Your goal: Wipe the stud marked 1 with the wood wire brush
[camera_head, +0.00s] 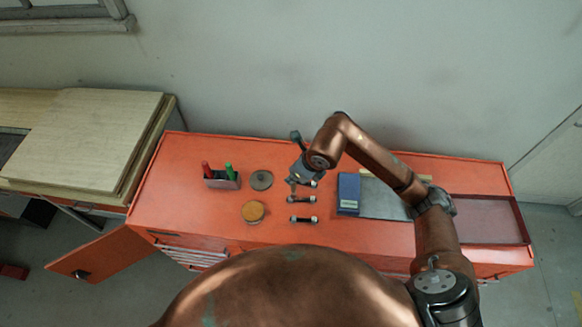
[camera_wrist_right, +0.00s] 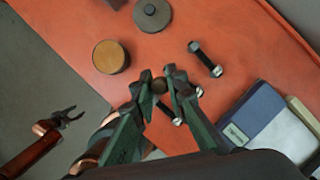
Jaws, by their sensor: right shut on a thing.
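My right gripper (camera_head: 294,183) is over the red cabinet top, at the far end of a row of short dark studs with bright ends. The studs are a near one (camera_head: 303,219), a middle one (camera_head: 302,199) and a far one (camera_head: 310,184) partly hidden by the gripper. I cannot read their numbers. My left gripper (camera_wrist_right: 68,117) is open and empty, low at the left.
Left of the studs are a grey disc (camera_head: 261,180), a tan disc (camera_head: 253,212) and a holder (camera_head: 222,181) with red and green pens. Right of them are a blue box (camera_head: 348,194), a grey mat (camera_head: 388,205) and a dark red tray (camera_head: 490,220).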

